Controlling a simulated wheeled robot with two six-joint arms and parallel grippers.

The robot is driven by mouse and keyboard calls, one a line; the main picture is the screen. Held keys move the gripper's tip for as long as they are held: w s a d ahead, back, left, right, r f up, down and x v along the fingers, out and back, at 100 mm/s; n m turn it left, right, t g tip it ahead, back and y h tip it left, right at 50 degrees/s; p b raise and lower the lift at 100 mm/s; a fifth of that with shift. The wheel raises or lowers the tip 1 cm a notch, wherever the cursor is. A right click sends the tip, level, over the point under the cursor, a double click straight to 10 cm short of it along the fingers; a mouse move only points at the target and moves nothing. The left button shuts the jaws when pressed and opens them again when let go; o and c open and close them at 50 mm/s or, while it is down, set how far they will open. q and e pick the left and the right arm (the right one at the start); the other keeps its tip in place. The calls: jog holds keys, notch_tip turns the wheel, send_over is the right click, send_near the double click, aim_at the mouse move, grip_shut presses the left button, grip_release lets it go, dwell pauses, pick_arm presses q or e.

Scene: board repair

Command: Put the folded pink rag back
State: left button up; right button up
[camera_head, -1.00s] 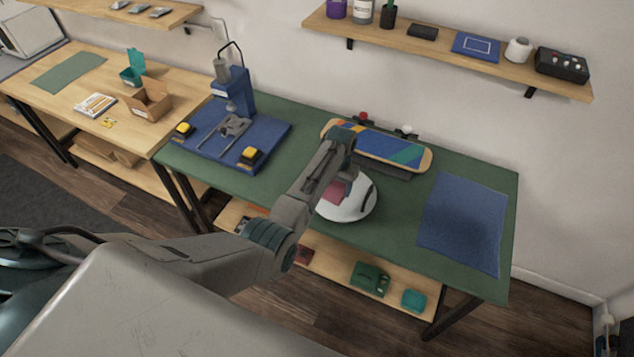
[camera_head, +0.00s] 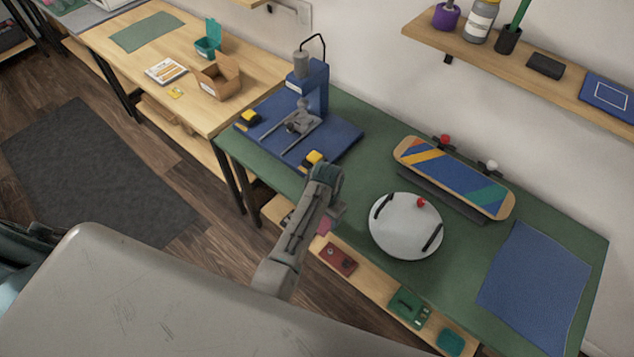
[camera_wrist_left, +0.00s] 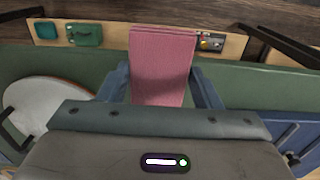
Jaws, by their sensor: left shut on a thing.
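The folded pink rag (camera_wrist_left: 162,68) is between the fingers of my left gripper (camera_wrist_left: 163,88) in the left wrist view. The gripper is shut on it, and the rag sticks out past the fingertips. In the head view, a small part of the rag (camera_head: 324,226) shows beside my left gripper (camera_head: 328,217), near the front edge of the green bench top. The wrist and arm hide most of it there. My right gripper is not in view.
The green bench (camera_head: 375,138) holds a blue press (camera_head: 318,92), a white round tray (camera_head: 405,228) with black handles, a skateboard deck (camera_head: 455,176) and a blue mat (camera_head: 537,285). A lower wooden shelf (camera_head: 372,282) holds a red item (camera_head: 338,259) and green items.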

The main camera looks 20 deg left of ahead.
pick_arm(q)
jog(key=w, duration=0.2)
jog(key=w+a, duration=0.1)
jog(key=w, duration=0.1)
jog(key=shift+w+a+f, duration=0.15)
jog(key=shift+w, duration=0.05)
jog(key=w, duration=0.2)
jog(key=w+a, duration=0.1)
jog(key=shift+w+a+f, duration=0.1)
jog(key=shift+w+f, duration=0.15)
jog(key=shift+w, duration=0.15)
jog(key=w+b, duration=0.2)
jog(key=w+a+f+b, duration=0.1)
jog(key=b, duration=0.1)
jog(key=shift+w, duration=0.55)
jog(key=shift+w+a+r, duration=0.1)
jog(key=shift+w, duration=0.05)
jog(key=shift+w+a+b, duration=0.1)
jog(key=shift+w+b, duration=0.1)
jog(key=shift+b, duration=0.4)
jog(key=f+b, duration=0.3)
jog(key=b, duration=0.1)
jog(key=shift+w+f, duration=0.2)
jog(key=shift+f+b, duration=0.1)
jog(key=shift+b, duration=0.2)
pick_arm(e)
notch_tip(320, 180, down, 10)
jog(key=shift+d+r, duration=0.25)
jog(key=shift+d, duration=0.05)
